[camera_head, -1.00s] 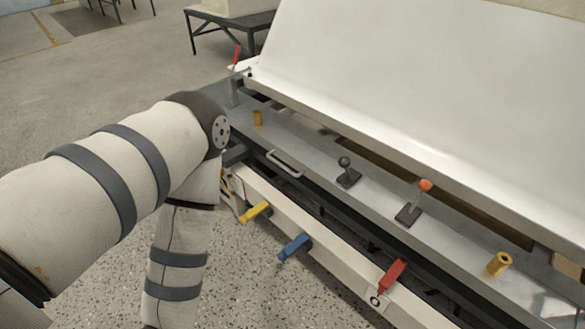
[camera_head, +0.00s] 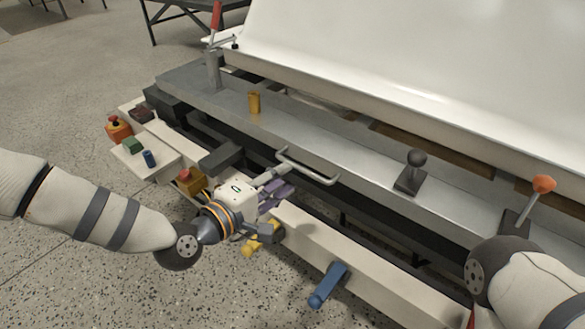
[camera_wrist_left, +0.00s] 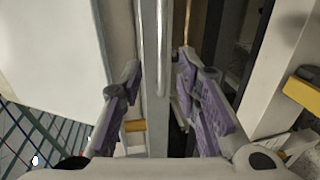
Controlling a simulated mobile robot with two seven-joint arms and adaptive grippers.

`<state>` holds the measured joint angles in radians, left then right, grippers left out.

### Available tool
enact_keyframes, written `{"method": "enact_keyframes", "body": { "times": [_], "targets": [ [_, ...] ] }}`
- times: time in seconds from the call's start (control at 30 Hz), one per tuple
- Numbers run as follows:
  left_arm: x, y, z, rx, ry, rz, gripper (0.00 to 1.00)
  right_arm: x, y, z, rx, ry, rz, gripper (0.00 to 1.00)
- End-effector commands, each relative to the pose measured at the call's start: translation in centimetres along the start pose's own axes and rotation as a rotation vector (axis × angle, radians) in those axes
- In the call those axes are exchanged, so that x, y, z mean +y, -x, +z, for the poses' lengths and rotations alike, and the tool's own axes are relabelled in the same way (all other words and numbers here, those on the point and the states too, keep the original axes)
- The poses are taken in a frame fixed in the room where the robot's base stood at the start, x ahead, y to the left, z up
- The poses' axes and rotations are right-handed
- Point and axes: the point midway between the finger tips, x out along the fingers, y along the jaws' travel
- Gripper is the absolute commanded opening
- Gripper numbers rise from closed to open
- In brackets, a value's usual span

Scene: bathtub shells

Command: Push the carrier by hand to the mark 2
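The carrier is a long grey metal beam (camera_head: 330,155) under a big white tub shell (camera_head: 420,60). A bent bar handle (camera_head: 310,170) sticks out from its front side. My left gripper (camera_head: 277,187), with purple finger pads, is at the left end of this handle. In the left wrist view the fingers (camera_wrist_left: 158,72) stand apart on either side of the handle bar (camera_wrist_left: 162,40), with gaps visible; I see no firm grip. My right arm comes in at the lower right, but its gripper is out of view. No mark 2 is legible.
A white front rail carries yellow (camera_head: 252,247) and blue (camera_head: 328,285) levers. A control box with buttons (camera_head: 145,155) stands at the left. Speckled floor is clear at the left.

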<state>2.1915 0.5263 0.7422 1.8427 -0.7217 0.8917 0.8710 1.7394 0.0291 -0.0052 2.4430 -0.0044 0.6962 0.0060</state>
Motion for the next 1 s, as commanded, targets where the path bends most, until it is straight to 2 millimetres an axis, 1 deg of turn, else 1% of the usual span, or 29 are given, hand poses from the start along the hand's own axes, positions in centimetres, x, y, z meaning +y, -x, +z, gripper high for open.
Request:
{"method": "enact_keyframes", "body": {
  "times": [0.03, 0.1, 0.2, 0.33, 0.43, 0.63, 0.67, 0.7, 0.77, 0.8, 1.0],
  "targets": [
    [-0.3, -1.4, 0.1, -0.002, -0.002, -0.002, 0.30, 0.0, -0.4, -0.1, -0.005, 0.000, 0.000, 0.40],
    [-0.4, -3.1, 0.1, -0.002, -0.001, -0.003, 0.30, 0.0, -0.7, -0.2, -0.008, 0.000, 0.000, 0.40],
    [-0.3, -5.1, 0.1, -0.001, 0.000, -0.003, 0.30, 0.0, -1.0, -0.3, -0.012, 0.001, 0.000, 0.40],
    [-0.3, -6.6, 0.1, -0.001, 0.000, -0.005, 0.30, 0.0, -1.2, -0.4, -0.015, 0.001, 0.000, 0.40],
    [-0.2, -7.1, 0.1, -0.001, 0.000, -0.004, 0.30, 0.0, -1.3, -0.4, -0.015, 0.001, 0.000, 0.40],
    [-0.2, -7.1, 0.1, -0.001, 0.000, -0.004, 0.30, 0.0, -1.2, -0.4, -0.015, 0.001, 0.000, 0.40],
    [-0.2, -7.1, 0.1, -0.001, 0.000, -0.004, 0.25, 0.0, -1.2, -0.4, -0.015, 0.001, 0.000, 0.40],
    [-0.2, -7.1, 0.1, -0.001, 0.000, -0.004, 0.16, 0.0, -1.2, -0.4, -0.015, 0.001, 0.000, 0.40],
    [-0.2, -7.1, 0.1, -0.001, 0.000, -0.004, 0.03, 0.0, -1.2, -0.4, -0.015, 0.001, 0.000, 0.40],
    [-0.2, -7.1, 0.1, -0.001, 0.000, -0.004, 0.00, 0.0, -1.2, -0.4, -0.015, 0.001, 0.000, 0.40],
    [-0.2, -7.1, 0.1, -0.001, 0.000, -0.004, 0.00, 0.0, -1.2, -0.4, -0.014, 0.001, 0.000, 0.40]
  ]
}}
